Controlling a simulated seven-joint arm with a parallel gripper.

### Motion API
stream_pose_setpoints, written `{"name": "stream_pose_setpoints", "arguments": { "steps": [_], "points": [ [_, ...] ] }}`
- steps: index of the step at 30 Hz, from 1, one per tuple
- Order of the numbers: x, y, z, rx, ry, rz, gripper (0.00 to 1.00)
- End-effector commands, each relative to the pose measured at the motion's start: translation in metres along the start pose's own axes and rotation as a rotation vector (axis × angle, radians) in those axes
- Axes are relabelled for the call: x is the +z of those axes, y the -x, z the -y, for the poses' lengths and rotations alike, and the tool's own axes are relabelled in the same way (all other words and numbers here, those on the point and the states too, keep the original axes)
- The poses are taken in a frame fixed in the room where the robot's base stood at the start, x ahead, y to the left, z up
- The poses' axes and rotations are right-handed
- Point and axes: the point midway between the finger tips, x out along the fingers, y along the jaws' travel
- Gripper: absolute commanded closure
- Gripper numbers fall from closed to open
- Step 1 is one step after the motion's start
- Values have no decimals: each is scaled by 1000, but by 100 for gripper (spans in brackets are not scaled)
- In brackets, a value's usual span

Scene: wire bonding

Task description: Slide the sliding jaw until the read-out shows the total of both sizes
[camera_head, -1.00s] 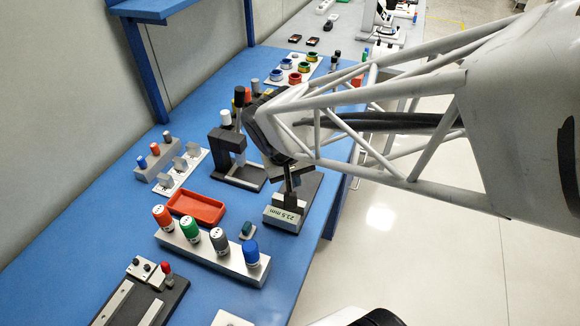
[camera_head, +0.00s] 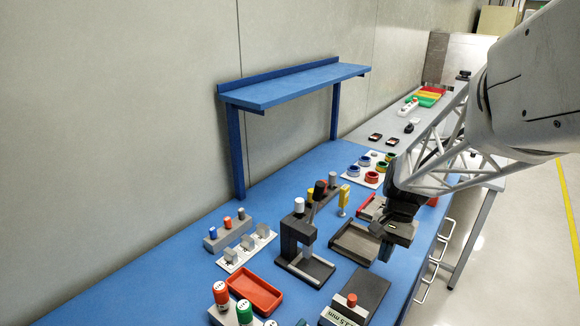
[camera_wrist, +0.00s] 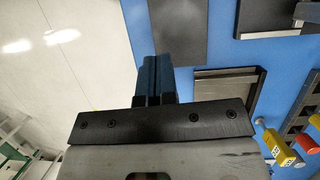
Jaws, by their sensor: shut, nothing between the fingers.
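The measuring gauge has a dark flat base (camera_head: 368,288) at the bottom of the head view. A grey block with a red knob (camera_head: 351,300) stands on it, probably the sliding jaw. The read-out (camera_head: 345,317) is cut by the frame edge; only an ending like ".5 mm" shows. My gripper (camera_head: 384,250) is raised beyond the gauge, beside a dark tray, and apart from the knob. In the wrist view its fingers (camera_wrist: 154,75) are together and empty. A dark plate, probably the gauge base (camera_wrist: 178,30), shows beyond them. I cannot tell which parts carry the two sizes.
The dark open tray (camera_head: 355,243) lies left of my gripper. A black stand (camera_head: 300,250) with a white-topped knob rises left of the gauge. A red tray (camera_head: 255,290) and a coloured-knob block (camera_head: 233,312) lie farther left. The blue shelf (camera_head: 295,85) stands behind.

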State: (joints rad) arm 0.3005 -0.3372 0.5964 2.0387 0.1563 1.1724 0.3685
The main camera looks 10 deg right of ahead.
Motion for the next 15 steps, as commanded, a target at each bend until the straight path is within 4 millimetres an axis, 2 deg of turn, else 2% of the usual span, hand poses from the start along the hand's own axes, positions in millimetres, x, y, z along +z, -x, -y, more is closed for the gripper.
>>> {"name": "stream_pose_setpoints", "arguments": {
  "steps": [4, 15],
  "points": [
    [-8, 1, -2, -18, -26, 24, 100],
    [-8, 2, -2, -21, -28, 28, 100]
  ]
}}
